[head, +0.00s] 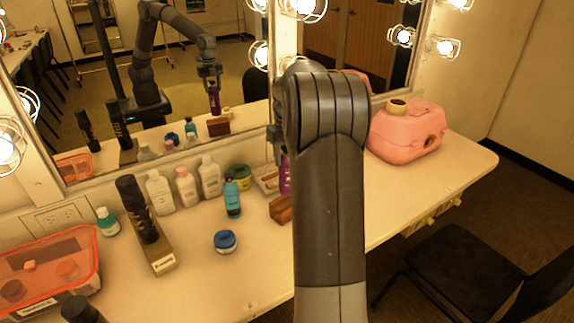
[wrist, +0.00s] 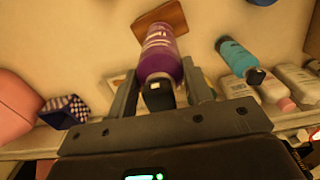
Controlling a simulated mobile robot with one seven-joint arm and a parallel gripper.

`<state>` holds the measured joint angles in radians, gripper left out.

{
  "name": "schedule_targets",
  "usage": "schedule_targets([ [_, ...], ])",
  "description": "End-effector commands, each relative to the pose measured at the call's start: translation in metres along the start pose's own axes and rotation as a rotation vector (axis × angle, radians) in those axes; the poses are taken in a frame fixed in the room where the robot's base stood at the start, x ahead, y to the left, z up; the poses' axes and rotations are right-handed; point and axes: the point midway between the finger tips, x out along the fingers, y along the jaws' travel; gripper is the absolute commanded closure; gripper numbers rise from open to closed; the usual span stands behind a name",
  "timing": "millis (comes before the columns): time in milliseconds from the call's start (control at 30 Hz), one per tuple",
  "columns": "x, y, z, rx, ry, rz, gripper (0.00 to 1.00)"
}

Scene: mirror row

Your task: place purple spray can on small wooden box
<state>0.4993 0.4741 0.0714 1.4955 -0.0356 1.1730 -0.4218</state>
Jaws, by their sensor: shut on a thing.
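The purple spray can (head: 285,178) shows only as a strip at the left edge of my arm in the head view. In the wrist view, the purple spray can (wrist: 161,50) sits between the fingers of my gripper (wrist: 160,72), which is shut on it. The small wooden box (head: 281,209) is on the counter, partly hidden by my arm. In the wrist view, the small wooden box (wrist: 162,17) lies just beyond the can's far end and is partly covered by it. The mirror shows the can hanging upright above the box. Contact between them cannot be told.
A blue bottle (head: 232,198), white bottles (head: 210,177) and a green-lidded jar (head: 241,177) stand left of the box. A blue-lidded jar (head: 225,242) is nearer the front. A pink case (head: 406,135) stands to the right. The mirror (head: 150,90) rises behind.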

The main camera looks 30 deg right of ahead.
Motion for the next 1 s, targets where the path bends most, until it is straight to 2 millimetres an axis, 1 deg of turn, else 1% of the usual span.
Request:
schedule_targets([
  [200,0.031,0.000,0.001,0.001,-0.002,-0.002,0.98],
  [233,0.034,0.000,0.001,0.001,-0.001,-0.001,0.98],
  [600,0.038,0.000,0.000,0.000,0.000,0.000,0.98],
  [633,0.038,0.000,0.001,0.000,0.000,0.000,0.52],
  [867,0.038,0.000,0.001,0.000,0.000,0.000,0.33],
  [900,0.038,0.000,0.001,0.000,0.000,0.000,0.32],
  [1000,0.038,0.000,0.001,0.000,0.000,0.000,0.32],
])
